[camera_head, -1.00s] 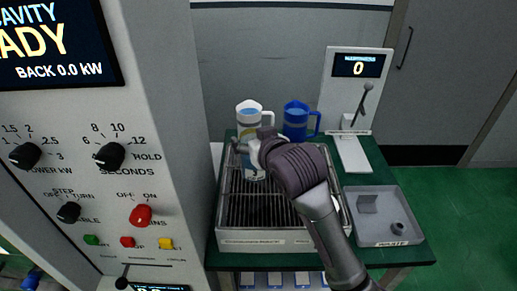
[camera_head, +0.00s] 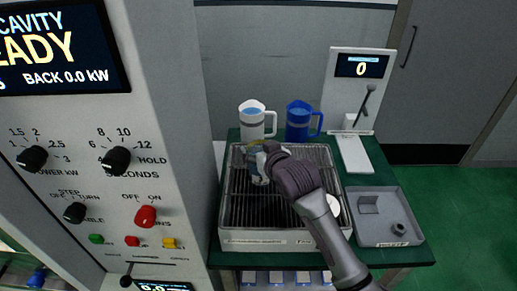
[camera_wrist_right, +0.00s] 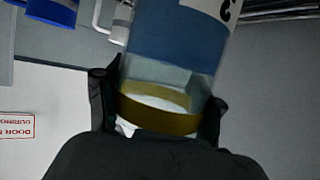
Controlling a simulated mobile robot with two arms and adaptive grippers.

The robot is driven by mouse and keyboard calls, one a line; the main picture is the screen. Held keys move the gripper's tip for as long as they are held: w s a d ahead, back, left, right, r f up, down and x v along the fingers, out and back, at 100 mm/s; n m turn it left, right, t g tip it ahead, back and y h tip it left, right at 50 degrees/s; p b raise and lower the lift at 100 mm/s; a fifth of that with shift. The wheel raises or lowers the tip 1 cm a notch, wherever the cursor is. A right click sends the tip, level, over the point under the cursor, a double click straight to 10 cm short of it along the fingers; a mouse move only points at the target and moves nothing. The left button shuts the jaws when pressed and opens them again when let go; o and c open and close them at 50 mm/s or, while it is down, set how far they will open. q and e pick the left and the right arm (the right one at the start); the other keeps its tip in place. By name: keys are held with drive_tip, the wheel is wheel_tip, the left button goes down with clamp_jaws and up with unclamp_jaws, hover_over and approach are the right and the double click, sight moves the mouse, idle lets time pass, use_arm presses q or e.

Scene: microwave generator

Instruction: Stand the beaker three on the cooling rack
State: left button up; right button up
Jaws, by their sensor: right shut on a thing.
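My right gripper (camera_head: 259,160) is over the back left part of the cooling rack (camera_head: 262,236), a wire grid in a pale tray. It is shut on beaker three (camera_head: 260,179), which is partly hidden by the gripper in the head view. In the right wrist view, beaker three (camera_wrist_right: 178,45) is clear glass with a blue and white label showing part of a 3, and a yellow band (camera_wrist_right: 160,112) between the fingers. I cannot tell whether its base touches the wires. My left gripper is not in view.
A white jug (camera_head: 252,124) and a blue jug (camera_head: 298,124) stand behind the rack. The control cabinet (camera_head: 165,120) stands close on the left.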

drive_tip(key=o, duration=1.5)
drive_tip(key=shift+f, duration=0.1)
drive_tip(key=b+v, duration=0.1)
drive_tip(key=v, duration=1.1)
drive_tip(key=shift+s, duration=0.1)
